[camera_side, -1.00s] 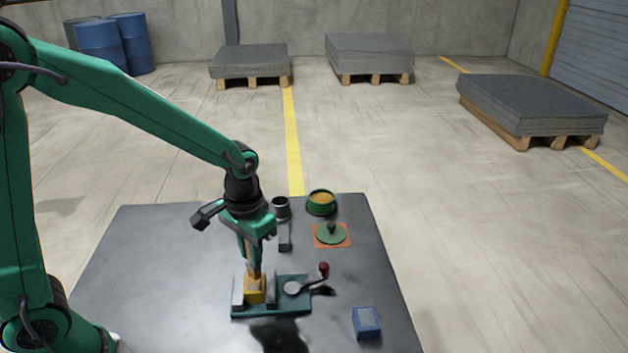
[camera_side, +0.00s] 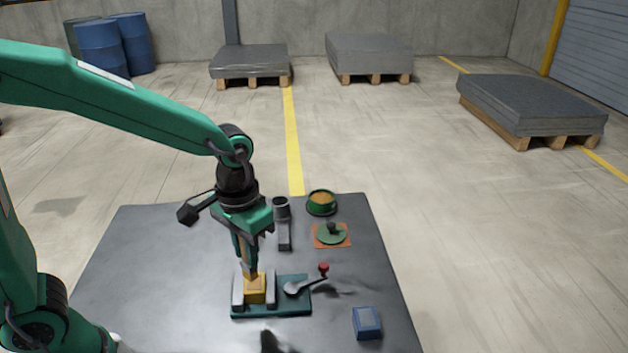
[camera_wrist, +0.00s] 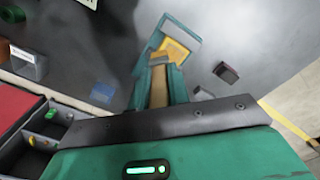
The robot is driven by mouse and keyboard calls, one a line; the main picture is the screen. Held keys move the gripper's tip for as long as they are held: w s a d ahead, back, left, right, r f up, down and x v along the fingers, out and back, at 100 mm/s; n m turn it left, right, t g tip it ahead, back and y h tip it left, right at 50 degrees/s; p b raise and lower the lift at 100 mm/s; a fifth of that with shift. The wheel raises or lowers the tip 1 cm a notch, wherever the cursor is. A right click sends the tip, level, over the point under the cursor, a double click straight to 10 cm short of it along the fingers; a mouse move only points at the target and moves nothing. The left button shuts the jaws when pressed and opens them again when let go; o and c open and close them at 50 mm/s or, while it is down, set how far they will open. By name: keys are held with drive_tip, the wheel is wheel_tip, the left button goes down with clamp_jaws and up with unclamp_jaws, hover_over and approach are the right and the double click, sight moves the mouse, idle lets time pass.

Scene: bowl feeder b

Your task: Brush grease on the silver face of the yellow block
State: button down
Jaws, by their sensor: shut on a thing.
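The yellow block (camera_side: 256,290) sits between the grey jaws of a teal vise (camera_side: 292,307) on the dark table. It also shows in the wrist view (camera_wrist: 174,51), just beyond my fingers. My gripper (camera_side: 247,264) points down over the block, shut on a brush with a brown wooden handle (camera_wrist: 158,88). The brush's lower end is at or just above the block's top; I cannot tell whether it touches. The silver face is not clearly visible. A green pot (camera_side: 321,202) with amber contents, possibly the grease, stands at the table's back right.
A crank with a red knob (camera_side: 323,267) rises at the vise's right. A green lid (camera_side: 331,235) lies on an orange mat. A grey cup (camera_side: 281,204) and a grey holder (camera_side: 285,240) stand behind the gripper. A blue box (camera_side: 367,322) is at front right. The table's left is clear.

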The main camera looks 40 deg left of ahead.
drive_tip(key=shift+r, duration=1.6)
drive_tip(key=shift+w, duration=0.15)
